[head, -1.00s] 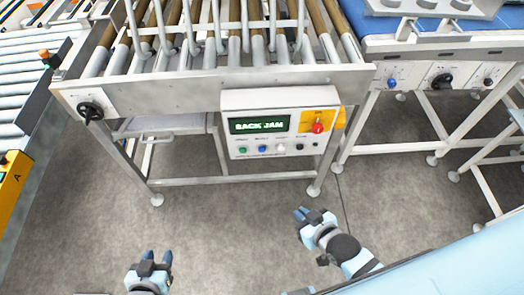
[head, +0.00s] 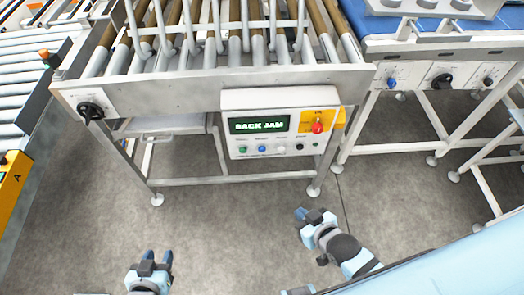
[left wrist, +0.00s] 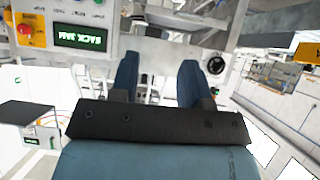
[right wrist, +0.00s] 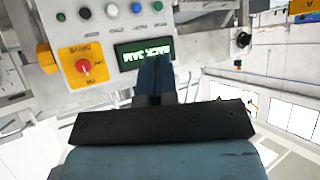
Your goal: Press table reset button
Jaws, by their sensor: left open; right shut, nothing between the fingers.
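A white control box (head: 280,125) hangs on the front of the roller table. Its lit display (head: 259,125) shows green text ending in JAM. A row of small buttons lies below it, including a green button (head: 242,149), a blue button (head: 262,149), a white button (head: 281,149) and a black button (head: 300,147). Their labels are too small to read. My right gripper (head: 309,213) is shut and empty, apart from the box, below it in the head view. It also shows in the right wrist view (right wrist: 155,62). My left gripper (head: 157,256) is open and empty, lower left of the box.
A red emergency stop (head: 318,127) sits on a yellow plate at the box's right. A black rotary switch (head: 91,111) is on the table frame's left. A blue-belted conveyor (head: 440,47) stands at right, another roller conveyor (head: 25,80) at left. The floor before the table is clear.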

